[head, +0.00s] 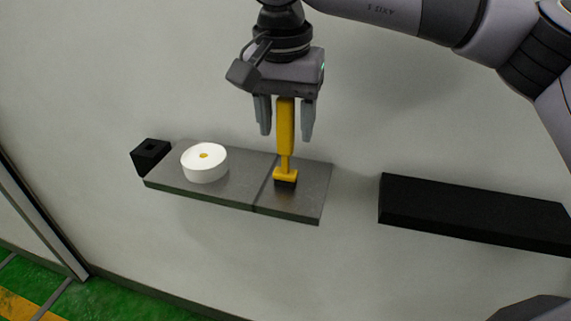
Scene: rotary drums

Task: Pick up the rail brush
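The rail brush (285,130) has a long yellow handle and a small dark head. It stands upright, head down, on the right part of a grey wall shelf (235,194). My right gripper (286,133) points down from above, with one finger on each side of the upper handle. The fingers are open, with a visible gap on both sides of the handle. My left gripper is not in view.
A black block (151,156) is at the shelf's left end. A long black box (470,214) is on the wall at right. Green floor (105,302) shows at lower left.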

